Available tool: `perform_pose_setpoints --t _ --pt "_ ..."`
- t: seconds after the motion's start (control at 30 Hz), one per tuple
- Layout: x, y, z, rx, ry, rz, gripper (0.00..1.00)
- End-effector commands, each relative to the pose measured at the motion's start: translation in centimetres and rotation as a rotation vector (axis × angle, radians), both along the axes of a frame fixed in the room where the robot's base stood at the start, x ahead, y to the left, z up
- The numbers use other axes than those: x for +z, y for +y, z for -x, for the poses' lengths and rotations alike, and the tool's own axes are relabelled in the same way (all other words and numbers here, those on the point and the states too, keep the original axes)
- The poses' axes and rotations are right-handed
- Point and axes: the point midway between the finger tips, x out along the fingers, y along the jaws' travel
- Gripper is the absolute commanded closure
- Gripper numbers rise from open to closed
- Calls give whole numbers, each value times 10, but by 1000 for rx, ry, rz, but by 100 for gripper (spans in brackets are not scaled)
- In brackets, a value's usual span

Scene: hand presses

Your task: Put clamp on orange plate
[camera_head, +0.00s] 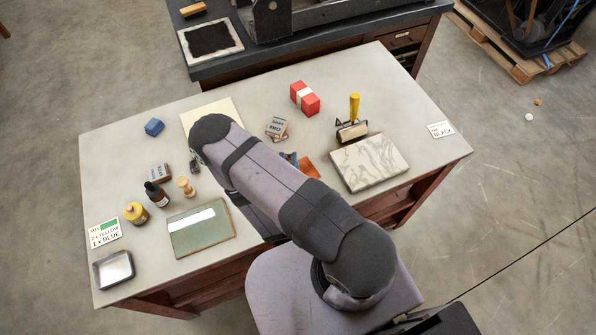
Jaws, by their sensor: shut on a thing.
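The orange plate (309,167) lies near the middle of the table, partly hidden behind my arm. A small blue-grey and dark thing (290,158) shows at its left edge beside my arm; I cannot tell what it is. A small dark thing (194,165) stands by my arm's elbow at the left, also too small to name. I cannot make out the clamp for sure. My arm folds back under itself, and my gripper is hidden beneath it.
A marbled slab (369,162) and a yellow-handled roller (353,120) stand right of the plate. A red block (305,98) and small boxes (276,128) lie behind it. Bottles (156,193), a glass slab (200,228) and a metal tray (113,270) fill the left.

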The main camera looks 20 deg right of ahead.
Motion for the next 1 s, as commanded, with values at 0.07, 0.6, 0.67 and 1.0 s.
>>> perform_pose_setpoints --t 0.07,0.6,0.67,1.0 --pt "0 -1 1 -1 -1 1 100" --pt "-56 -1 1 -1 -1 2 100" --pt "-61 -1 1 -1 -1 2 100" --pt "-67 -1 1 -1 -1 2 100"
